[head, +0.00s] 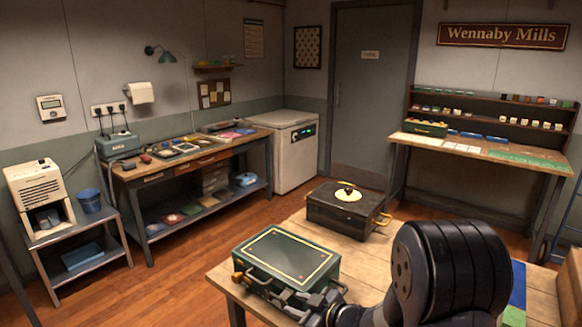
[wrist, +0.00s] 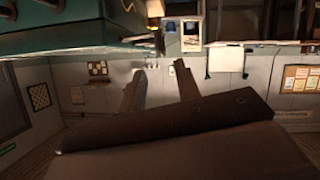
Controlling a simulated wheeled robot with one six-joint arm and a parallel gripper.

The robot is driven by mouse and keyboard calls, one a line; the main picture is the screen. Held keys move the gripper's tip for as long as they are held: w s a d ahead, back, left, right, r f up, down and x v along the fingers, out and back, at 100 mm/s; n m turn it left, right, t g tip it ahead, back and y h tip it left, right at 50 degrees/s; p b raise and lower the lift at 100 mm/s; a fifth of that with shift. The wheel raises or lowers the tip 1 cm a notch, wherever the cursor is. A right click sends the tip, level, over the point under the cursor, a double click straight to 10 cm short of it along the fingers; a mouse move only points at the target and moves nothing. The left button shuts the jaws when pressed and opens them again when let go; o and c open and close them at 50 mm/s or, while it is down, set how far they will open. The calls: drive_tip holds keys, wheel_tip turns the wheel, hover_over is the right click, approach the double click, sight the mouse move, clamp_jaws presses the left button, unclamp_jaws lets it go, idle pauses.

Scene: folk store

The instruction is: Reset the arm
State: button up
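My arm (head: 445,270) reaches in from the lower right of the head view, over the wooden table. My gripper (head: 318,302) is low beside the front right corner of a dark green case (head: 285,258) with yellow trim; whether they touch I cannot tell. In the wrist view my gripper's two fingers (wrist: 160,82) stand apart, with nothing seen between them. That view looks upside down, with the green case (wrist: 60,30) along its top left.
A dark box (head: 345,210) with a pale round top piece stands behind the case on the wooden table (head: 375,262). A workbench (head: 190,162) lines the left wall, and a shelved bench (head: 490,150) stands at the back right. Open floor (head: 175,265) lies left of the table.

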sight(272, 300)
drive_tip(key=x, duration=0.8)
drive_tip(key=shift+a+f, duration=0.1)
drive_tip(key=shift+f, duration=0.05)
drive_tip(key=b, duration=0.1)
drive_tip(key=f+n+b, duration=0.1)
drive_tip(key=b, duration=0.1)
drive_tip(key=shift+s+t, duration=0.2)
drive_tip(key=shift+t, duration=0.1)
drive_tip(key=n+b, duration=0.1)
drive_tip(key=b, duration=0.2)
drive_tip(key=shift+f+t+h, duration=0.2)
drive_tip(key=shift+t+h, duration=0.1)
drive_tip(key=shift+a, duration=0.1)
drive_tip(key=shift+r+b, duration=0.1)
drive_tip(key=shift+b, duration=0.2)
